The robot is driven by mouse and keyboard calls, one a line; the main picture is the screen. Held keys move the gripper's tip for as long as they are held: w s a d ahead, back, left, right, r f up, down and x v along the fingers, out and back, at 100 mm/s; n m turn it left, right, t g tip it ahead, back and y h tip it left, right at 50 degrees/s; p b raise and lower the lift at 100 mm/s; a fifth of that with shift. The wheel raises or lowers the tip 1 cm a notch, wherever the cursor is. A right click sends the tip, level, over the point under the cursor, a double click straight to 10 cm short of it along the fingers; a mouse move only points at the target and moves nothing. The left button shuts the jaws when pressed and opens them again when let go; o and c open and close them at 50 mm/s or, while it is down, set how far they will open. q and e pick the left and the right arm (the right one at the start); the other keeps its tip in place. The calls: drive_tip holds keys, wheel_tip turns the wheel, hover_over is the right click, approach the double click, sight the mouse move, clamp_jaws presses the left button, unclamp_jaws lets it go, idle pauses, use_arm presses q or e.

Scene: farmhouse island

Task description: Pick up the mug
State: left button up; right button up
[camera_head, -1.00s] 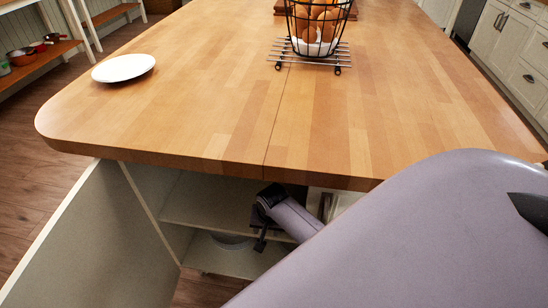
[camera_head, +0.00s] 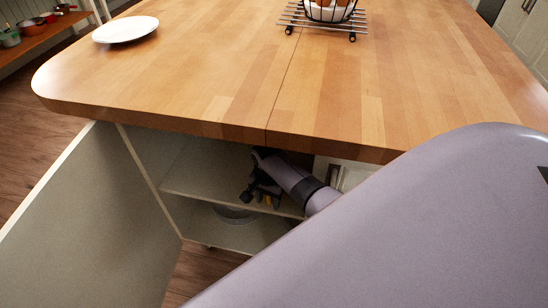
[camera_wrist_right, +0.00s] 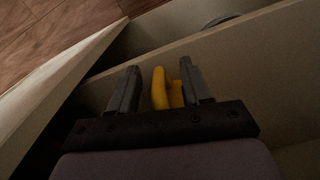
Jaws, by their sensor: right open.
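The yellow mug (camera_wrist_right: 160,88) shows in the right wrist view between the two dark fingers of my right gripper (camera_wrist_right: 160,66). The fingers are open, one on each side of it, and I cannot tell whether either touches it. In the head view my right gripper (camera_head: 261,196) is inside the open cabinet under the island top, at the shelf. My left gripper is not in view.
The wooden island top (camera_head: 200,75) overhangs the cabinet. An open cabinet door (camera_head: 90,225) stands at the left. The shelf (camera_head: 205,190) has a grey round item (camera_head: 235,214) below it. A white plate (camera_head: 125,30) and a wire basket (camera_head: 330,10) stand on the top.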

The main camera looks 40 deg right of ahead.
drive_tip(key=shift+f, duration=0.55)
clamp_jaws()
drive_tip(key=shift+r, duration=0.1)
